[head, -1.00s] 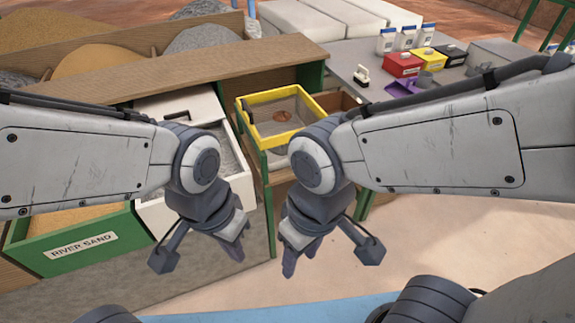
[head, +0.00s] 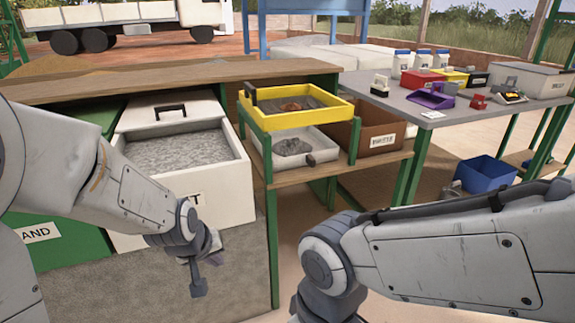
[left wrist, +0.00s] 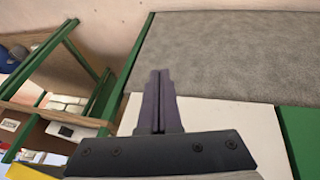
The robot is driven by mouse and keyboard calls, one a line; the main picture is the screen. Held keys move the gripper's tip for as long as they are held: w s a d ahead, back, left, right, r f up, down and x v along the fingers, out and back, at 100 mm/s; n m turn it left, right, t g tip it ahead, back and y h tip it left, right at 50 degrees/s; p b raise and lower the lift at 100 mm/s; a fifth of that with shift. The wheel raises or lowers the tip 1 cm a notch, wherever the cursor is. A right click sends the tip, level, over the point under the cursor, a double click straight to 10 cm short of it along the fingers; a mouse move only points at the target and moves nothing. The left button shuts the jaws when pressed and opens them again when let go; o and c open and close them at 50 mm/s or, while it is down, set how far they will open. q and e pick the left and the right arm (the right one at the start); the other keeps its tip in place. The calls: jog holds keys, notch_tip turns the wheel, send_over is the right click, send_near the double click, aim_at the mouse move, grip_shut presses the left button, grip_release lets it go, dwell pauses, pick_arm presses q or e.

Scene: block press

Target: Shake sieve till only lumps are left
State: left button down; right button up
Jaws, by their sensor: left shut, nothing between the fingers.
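The yellow-rimmed sieve (head: 312,118) sits level on a green and wood stand in the middle of the head view. Dark material with a reddish-brown patch (head: 291,106) lies in it; I cannot tell lumps from fines. A white tray (head: 318,158) below the sieve holds a small grey heap (head: 292,146). My left gripper (head: 197,277) is low in front of the white bin, apart from the sieve. Its fingers are shut and empty in the left wrist view (left wrist: 158,100). My right arm comes in at lower right; its fingers are out of frame.
The white bin (head: 235,190) of grey powder stands left of the sieve, beside a green bin (head: 65,240). A brown box (head: 378,136) is right of the tray. A grey table (head: 450,118) holds several tools and containers. A blue bin (head: 486,173) is below it.

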pick_arm(q)
jog(key=w+d+r+n+t+b, duration=0.1)
jog(key=w+d+n+t, duration=0.3)
jog(key=w, duration=0.3)
jog(key=w+d+r+n+t, duration=0.1)
jog(key=w+d+n+t, duration=0.1)
jog(key=w+d+n, duration=0.35)
jog(key=w+d+r+n+t+b, duration=0.1)
jog(key=w+d+r+n+t, duration=0.15)
jog(key=w+n, duration=0.55)
jog(key=d+r+n+t+y, duration=0.4)
jog(key=d+n+t+y, duration=0.4)
jog(key=n, duration=1)
jog(key=w+a+r+g+p, duration=0.2)
jog(key=w+r+p, duration=0.4)
jog(key=p, duration=0.5)
jog(key=shift+w+h, duration=0.3)
jog(key=shift+w, duration=0.95)
pick_arm(e)
notch_tip(320, 180, up, 7)
pick_arm(q)
jog(key=shift+n, duration=0.25)
